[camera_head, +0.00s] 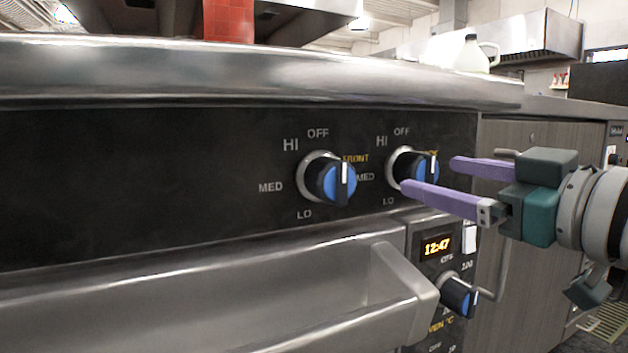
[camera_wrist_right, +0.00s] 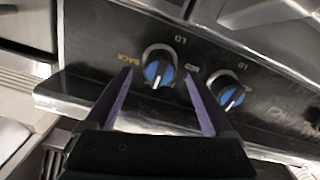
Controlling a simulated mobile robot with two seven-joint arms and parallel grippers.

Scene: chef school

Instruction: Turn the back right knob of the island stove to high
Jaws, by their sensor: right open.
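Two blue-faced black stove knobs sit on the black front panel. The right one in the head view (camera_head: 404,166) is labelled BACK in the wrist view (camera_wrist_right: 158,68). Its white pointer line stands upright, toward OFF; HI is to the upper left. The left one (camera_head: 330,180), labelled FRONT, also points up to OFF and shows in the wrist view (camera_wrist_right: 228,93). My right gripper (camera_head: 430,175), with purple fingers, is open and empty. Its fingertips straddle the BACK knob in the wrist view (camera_wrist_right: 159,74). I cannot tell whether they touch it. My left gripper is out of view.
A steel oven handle (camera_head: 210,305) juts out below the panel. An oven display (camera_head: 437,246) and another blue-faced knob (camera_head: 458,295) sit below the BACK knob. The steel counter edge (camera_head: 260,72) overhangs the panel, with a white jug (camera_head: 468,55) behind it.

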